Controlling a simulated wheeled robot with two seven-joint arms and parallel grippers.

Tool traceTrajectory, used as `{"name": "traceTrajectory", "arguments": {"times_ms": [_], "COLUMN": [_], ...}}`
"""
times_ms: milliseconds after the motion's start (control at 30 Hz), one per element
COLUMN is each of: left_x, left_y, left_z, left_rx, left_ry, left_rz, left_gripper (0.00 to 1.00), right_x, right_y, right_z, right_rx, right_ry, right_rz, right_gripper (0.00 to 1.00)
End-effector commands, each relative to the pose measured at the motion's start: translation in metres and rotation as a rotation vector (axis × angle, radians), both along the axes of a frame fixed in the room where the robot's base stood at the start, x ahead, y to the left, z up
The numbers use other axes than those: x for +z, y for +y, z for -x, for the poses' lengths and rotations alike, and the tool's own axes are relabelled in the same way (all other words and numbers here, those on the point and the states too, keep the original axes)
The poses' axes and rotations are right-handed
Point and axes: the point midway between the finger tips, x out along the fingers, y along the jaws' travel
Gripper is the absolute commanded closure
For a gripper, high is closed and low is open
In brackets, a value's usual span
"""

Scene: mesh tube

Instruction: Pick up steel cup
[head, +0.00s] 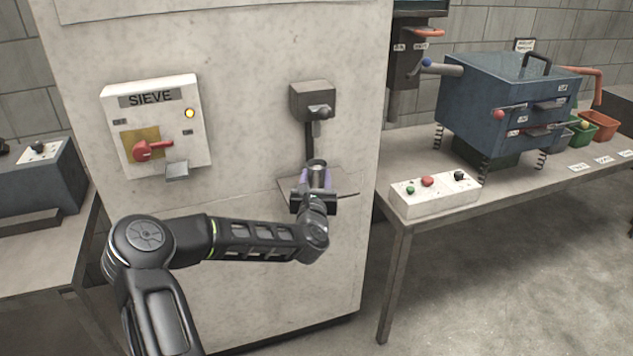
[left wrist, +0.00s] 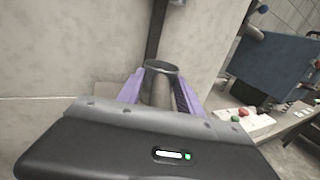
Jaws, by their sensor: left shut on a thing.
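The steel cup (head: 317,168) stands upright on or just above a small shelf, under a dark dispenser on the pale cabinet. In the left wrist view the cup (left wrist: 161,86) shows its open round rim between two purple finger pads. My left gripper (head: 316,180) is shut on the cup, one finger on each side. The gripper body hides the lower part of the cup, so I cannot tell whether its base touches the shelf. My right gripper is not in view.
The dark dispenser (head: 312,101) sits right above the cup. A SIEVE panel (head: 155,126) with a red lever is on the left. A table (head: 420,211) on the right holds a control box (head: 434,195) and a blue machine (head: 508,101).

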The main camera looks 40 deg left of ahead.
Motion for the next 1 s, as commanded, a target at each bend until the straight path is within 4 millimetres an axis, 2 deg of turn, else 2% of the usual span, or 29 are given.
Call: {"name": "traceTrajectory", "arguments": {"times_ms": [67, 367, 1000], "left_x": [0.0000, -0.0001, 0.0012], "left_y": [-0.0001, -0.0002, -0.0004], "left_z": [-0.0001, -0.0001, -0.0001], "left_rx": [0.000, 0.000, 0.000], "left_ry": [0.000, 0.000, -0.002], "left_rz": [0.000, 0.000, -0.001], "left_gripper": [0.75, 1.00, 1.00], "right_x": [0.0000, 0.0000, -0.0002], "right_y": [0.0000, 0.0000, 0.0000], "right_z": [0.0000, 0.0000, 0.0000], "right_rx": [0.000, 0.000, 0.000], "right_ry": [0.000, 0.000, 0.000], "right_rz": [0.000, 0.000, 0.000], "right_gripper": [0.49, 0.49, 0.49]}}
